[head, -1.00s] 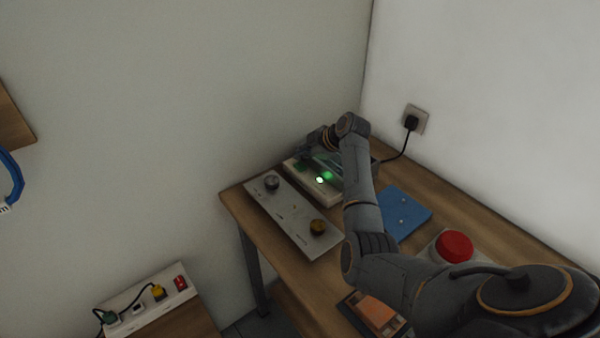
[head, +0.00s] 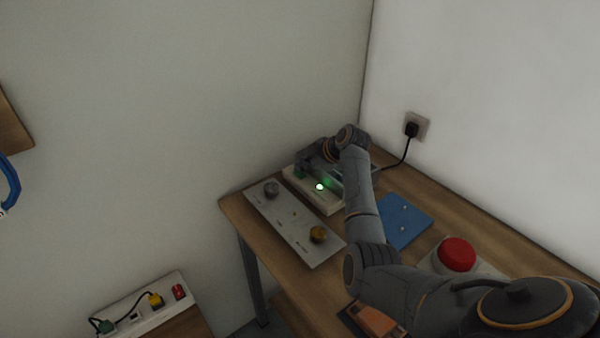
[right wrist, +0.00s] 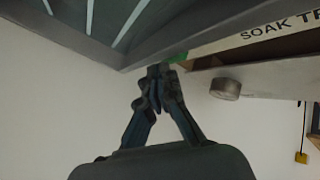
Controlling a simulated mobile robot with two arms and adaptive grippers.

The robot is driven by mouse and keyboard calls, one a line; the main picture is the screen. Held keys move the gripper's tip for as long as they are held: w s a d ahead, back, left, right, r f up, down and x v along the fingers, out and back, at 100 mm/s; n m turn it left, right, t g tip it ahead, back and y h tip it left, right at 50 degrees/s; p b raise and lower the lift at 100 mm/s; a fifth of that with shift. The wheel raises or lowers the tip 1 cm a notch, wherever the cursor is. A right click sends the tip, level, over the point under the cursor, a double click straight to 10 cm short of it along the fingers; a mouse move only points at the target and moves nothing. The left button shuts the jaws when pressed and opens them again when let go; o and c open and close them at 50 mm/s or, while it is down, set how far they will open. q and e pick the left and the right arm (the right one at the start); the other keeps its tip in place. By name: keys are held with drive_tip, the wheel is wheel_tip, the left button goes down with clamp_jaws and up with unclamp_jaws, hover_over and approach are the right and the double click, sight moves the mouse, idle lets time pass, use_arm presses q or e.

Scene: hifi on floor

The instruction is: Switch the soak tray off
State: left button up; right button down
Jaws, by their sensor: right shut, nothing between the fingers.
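The soak tray (head: 328,206) stands in the back corner of the desk, with a pale front strip. A small lamp (head: 319,187) on that strip glows green. A green switch part (head: 299,174) shows at its left end. The right wrist view shows the "SOAK TR" lettering on the strip (right wrist: 262,33), and a sliver of green (right wrist: 178,58) just behind my fingertips. My right gripper (right wrist: 158,70) is shut and empty, its tips close to that green part. I cannot tell whether they touch. My arm hides part of the tray. My left gripper is out of view.
A grey panel with two knobs (head: 292,226) lies in front of the tray. A blue pad (head: 405,218) and a red push button (head: 457,254) are to the right. A plugged wall socket (head: 416,126) is behind. A power strip (head: 143,306) is lower left.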

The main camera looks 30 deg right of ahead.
sight(303, 173)
idle(0.6)
drive_tip(key=shift+f+b, duration=0.3)
drive_tip(key=shift+f, duration=0.15)
drive_tip(key=shift+r+p, duration=0.4)
drive_tip(key=shift+r, duration=0.05)
wheel_tip(303, 173, up, 6)
drive_tip(key=p, duration=0.4)
drive_tip(key=shift+p, duration=0.4)
drive_tip(key=shift+d, duration=0.1)
